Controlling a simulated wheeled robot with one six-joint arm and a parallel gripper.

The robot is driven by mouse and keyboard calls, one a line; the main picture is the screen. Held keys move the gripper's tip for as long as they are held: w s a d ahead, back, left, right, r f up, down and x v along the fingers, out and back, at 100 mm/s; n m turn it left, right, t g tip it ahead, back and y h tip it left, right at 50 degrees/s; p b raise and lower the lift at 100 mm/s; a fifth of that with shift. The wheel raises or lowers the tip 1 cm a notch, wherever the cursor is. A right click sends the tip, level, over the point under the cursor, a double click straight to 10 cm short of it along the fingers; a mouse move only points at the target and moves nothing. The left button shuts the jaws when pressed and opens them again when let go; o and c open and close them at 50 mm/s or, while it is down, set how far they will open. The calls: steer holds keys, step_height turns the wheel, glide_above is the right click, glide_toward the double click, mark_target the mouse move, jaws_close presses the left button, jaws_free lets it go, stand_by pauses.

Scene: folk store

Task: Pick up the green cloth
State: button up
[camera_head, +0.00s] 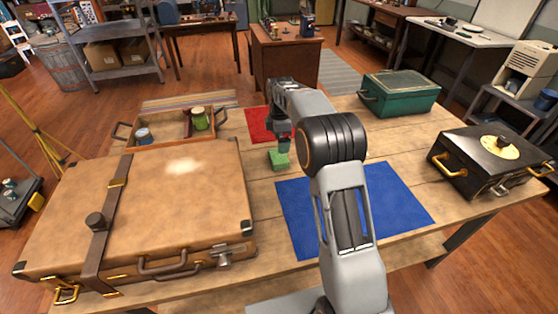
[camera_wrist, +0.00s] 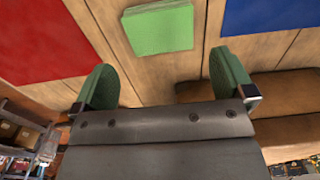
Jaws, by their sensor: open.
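The green cloth (camera_head: 278,161) is a small folded square lying on the wooden table, between the suitcase and the blue mat. It also shows in the wrist view (camera_wrist: 158,28), at the top centre. My gripper (camera_head: 284,145) is just above and behind the cloth in the head view, pointing down. In the wrist view my gripper (camera_wrist: 165,75) has its two green fingers spread wide with nothing between them. The cloth lies ahead of the fingertips there, apart from them.
A brown suitcase (camera_head: 150,210) fills the table's left side. A wooden tray (camera_head: 168,143) with jars stands behind it. A blue mat (camera_head: 400,205) and a red mat (camera_head: 257,122) lie flat. A green box (camera_head: 400,95) and a black box (camera_head: 470,170) stand at the right.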

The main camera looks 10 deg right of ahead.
mark_target(280, 156)
steer(key=shift+d+f, duration=0.1)
steer(key=shift+f, duration=4.15)
steer(key=c, duration=0.6)
steer(key=shift+c, duration=0.2)
steer(key=shift+r, duration=0.5)
step_height(280, 156, up, 2)
steer(key=shift+r, duration=0.2)
steer(key=s+r, duration=0.2)
steer(key=s+a+r, duration=0.1)
steer(key=s+r, duration=0.1)
steer(key=r, duration=0.1)
steer(key=shift+s, duration=0.1)
steer(key=s+a+r+b, duration=0.1)
steer(key=s+r, duration=0.3)
steer(key=s, duration=0.5)
steer(key=shift+s+a+r, duration=0.25)
steer(key=shift+a+r, duration=0.1)
steer(key=shift+a, duration=0.1)
